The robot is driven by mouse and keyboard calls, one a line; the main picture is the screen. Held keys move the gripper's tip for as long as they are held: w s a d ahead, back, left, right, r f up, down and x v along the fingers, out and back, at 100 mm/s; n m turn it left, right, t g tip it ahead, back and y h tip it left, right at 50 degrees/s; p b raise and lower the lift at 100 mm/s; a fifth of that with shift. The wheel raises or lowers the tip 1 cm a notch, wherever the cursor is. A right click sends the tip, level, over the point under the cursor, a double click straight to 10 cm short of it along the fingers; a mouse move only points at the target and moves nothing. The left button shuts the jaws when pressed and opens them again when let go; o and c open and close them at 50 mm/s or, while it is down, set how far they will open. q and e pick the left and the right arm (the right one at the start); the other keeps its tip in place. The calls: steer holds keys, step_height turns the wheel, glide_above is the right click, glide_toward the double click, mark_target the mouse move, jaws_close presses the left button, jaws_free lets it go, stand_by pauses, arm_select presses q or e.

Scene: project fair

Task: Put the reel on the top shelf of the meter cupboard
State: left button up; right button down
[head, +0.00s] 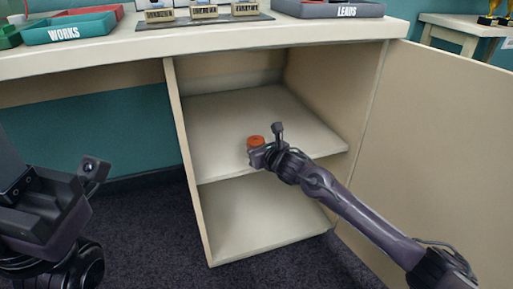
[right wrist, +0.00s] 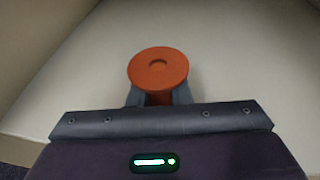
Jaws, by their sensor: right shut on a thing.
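The reel (head: 256,141) is a small orange-red round piece with a flat top and a small dimple. My right gripper (head: 257,151) is shut on it, over the front part of the meter cupboard's top shelf (head: 235,115). In the right wrist view the reel (right wrist: 158,68) stands upright between the two grey fingers (right wrist: 158,95), with the pale shelf (right wrist: 230,50) around it. I cannot tell whether its underside touches the shelf. The cupboard's door (head: 445,130) stands open on the right.
The top shelf is otherwise bare, and the lower compartment (head: 255,220) looks empty. The cupboard's left side panel (head: 188,160) is near the gripper. On the worktop (head: 300,32) above are a green WORKS tray (head: 70,28), a grey LEADS tray (head: 330,9) and small labelled blocks (head: 203,10).

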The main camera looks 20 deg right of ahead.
steer(key=shift+f, duration=0.15)
steer(key=c, duration=1.3)
jaws_free()
steer(key=shift+c, duration=0.2)
